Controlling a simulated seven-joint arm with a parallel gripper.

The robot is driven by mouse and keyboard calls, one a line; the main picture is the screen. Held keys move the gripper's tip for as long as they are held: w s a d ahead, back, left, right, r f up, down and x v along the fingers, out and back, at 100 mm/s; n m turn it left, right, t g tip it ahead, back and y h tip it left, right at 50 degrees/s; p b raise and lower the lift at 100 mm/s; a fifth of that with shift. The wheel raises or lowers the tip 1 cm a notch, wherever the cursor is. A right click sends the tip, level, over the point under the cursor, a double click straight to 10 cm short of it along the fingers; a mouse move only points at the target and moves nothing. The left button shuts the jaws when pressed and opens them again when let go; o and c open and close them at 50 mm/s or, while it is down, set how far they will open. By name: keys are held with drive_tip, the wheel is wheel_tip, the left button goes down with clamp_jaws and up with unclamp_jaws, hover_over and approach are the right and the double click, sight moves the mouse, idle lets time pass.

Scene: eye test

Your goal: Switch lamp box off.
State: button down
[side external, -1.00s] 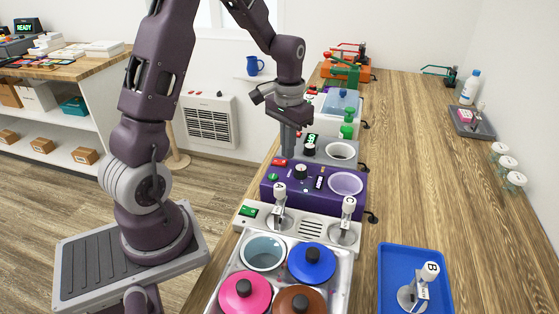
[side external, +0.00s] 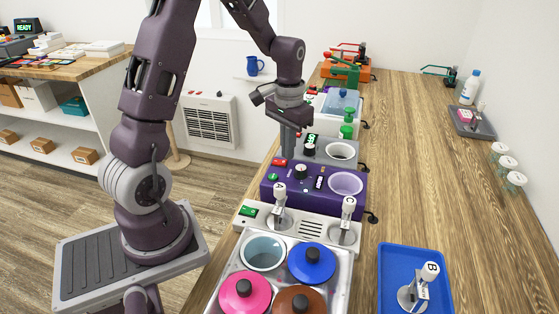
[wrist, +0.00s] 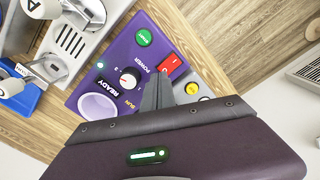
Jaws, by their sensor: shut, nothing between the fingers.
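A purple box (side external: 330,200) stands in the row of devices; I see no lamp box label, so I cannot tell if it is the lamp box. It has a red rocker switch (wrist: 172,65) marked POWER, a green START button (wrist: 144,37), a knob (wrist: 129,80), a READY display and a lilac round well. The switch also shows in the side view (side external: 280,162). My gripper (side external: 288,154) is shut and empty, pointing down close by the switch; contact cannot be told. In the wrist view its fingers (wrist: 160,84) are just beside the switch.
A grey box (side external: 325,149) with a display and a yellow button (wrist: 190,88) stands right behind the purple box. In front are a white panel (side external: 311,228) with levers A and C, and pots with lids. A blue tray (side external: 386,270) holds lever B. The table's right side is mostly clear.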

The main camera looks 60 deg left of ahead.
drive_tip(key=shift+f, duration=0.8)
wheel_tip(320, 180, up, 7)
idle(0.9)
drive_tip(key=s+d+r+m+t, duration=0.1)
drive_tip(key=s+d+r+t, duration=0.1)
drive_tip(key=s+d+r, duration=0.35)
drive_tip(key=s+d+r+m+t, duration=0.2)
drive_tip(key=s+d+r, duration=0.3)
drive_tip(key=s+d, duration=0.5)
drive_tip(key=s+t, duration=0.1)
drive_tip(key=s, duration=0.2)
drive_tip(key=shift+s+d+r+t, duration=0.15)
drive_tip(key=shift+s+d+t, duration=0.05)
drive_tip(key=shift+d+t, duration=0.1)
